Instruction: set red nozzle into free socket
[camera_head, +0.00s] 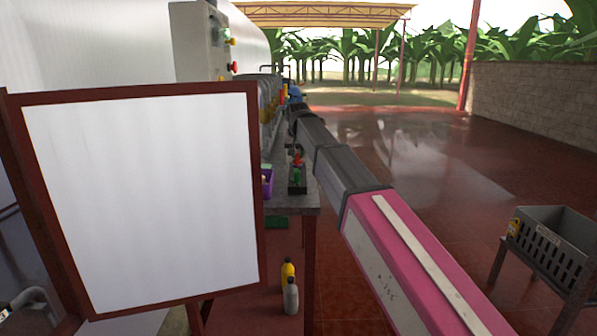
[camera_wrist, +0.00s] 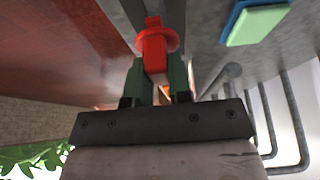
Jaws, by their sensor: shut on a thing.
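The red nozzle (camera_wrist: 154,45) is between the two green fingertips of my gripper (camera_wrist: 160,78) in the wrist view. My gripper is shut on it, and its round flange and narrow end stick out beyond the fingers. In the head view my arm reaches away over the right side of a grey table (camera_head: 310,200). A dark rack (camera_head: 297,189) stands at the table's near end, with small green and red parts at it. They are too small to tell nozzle from fingertip there. I cannot make out the free socket in either view.
A purple container (camera_head: 267,181) stands left of the rack. A large white board (camera_head: 145,200) in a red frame hides the table's left side. Yellow and grey bottles (camera_head: 290,295) stand below. A grey crate (camera_head: 548,240) stands at right. A blue-green block (camera_wrist: 256,22) shows in the wrist view.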

